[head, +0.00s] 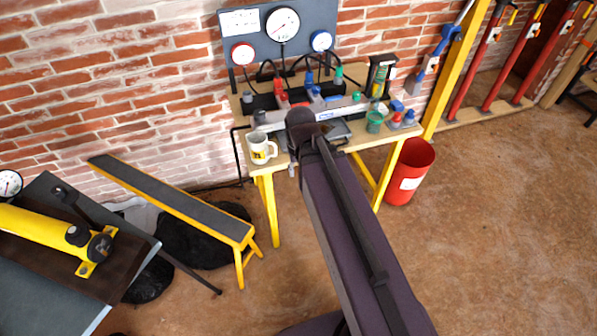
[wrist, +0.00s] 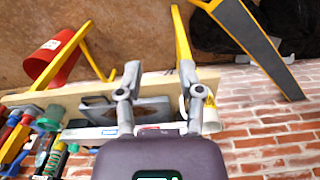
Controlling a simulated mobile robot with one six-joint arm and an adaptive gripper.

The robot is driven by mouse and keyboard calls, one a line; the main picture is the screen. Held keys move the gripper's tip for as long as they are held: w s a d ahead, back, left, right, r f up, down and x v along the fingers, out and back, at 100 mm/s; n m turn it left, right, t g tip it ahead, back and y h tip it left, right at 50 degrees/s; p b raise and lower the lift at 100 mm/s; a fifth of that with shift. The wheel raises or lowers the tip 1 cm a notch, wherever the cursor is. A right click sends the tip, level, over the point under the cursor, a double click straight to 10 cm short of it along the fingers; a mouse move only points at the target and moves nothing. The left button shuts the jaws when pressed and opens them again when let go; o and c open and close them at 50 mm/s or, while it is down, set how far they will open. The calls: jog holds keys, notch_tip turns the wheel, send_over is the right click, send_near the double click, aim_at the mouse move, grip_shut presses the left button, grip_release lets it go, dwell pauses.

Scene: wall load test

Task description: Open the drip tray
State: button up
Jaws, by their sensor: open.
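A shallow grey tray-like part, which looks like the drip tray (head: 338,131), sits at the front of the wooden bench (head: 284,163), partly hidden by my arm. In the wrist view the same grey part (wrist: 155,110) shows between and beyond my fingers, near the bench's front edge. My gripper (wrist: 160,71) is open, with its two grey fingers apart and nothing between them. In the head view my arm covers the gripper, and its dark wrist end is over the front of the bench. I cannot tell whether a finger touches the tray.
A white mug (head: 262,149) stands left of my wrist and a green pot (head: 374,122) to the right. A gauge panel (head: 281,35) stands behind. A red bucket (head: 409,172) is right of the bench, a yellow-legged ramp (head: 172,194) left. The floor in front right is clear.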

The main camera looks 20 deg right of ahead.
jog(key=shift+s+a+n, duration=0.3)
jog(key=shift+s+n, duration=0.1)
jog(key=shift+s, duration=0.05)
jog(key=m+t, duration=0.2)
jog(key=m, duration=1.5)
send_over(342, 144)
jog(key=s, duration=0.3)
jog(key=shift+w+f+b, duration=0.25)
jog(key=shift+b, duration=0.1)
jog(key=shift+f, duration=0.2)
jog(key=f+b, duration=0.4)
jog(key=w+f+b, duration=0.1)
jog(key=f+b, duration=0.3)
jog(key=b, duration=0.1)
jog(key=w+f+b, duration=0.1)
jog(key=f+b, duration=0.3)
jog(key=f, duration=0.1)
jog(key=shift+w+b, duration=0.2)
jog(key=shift+b, duration=0.1)
jog(key=shift+f, duration=0.1)
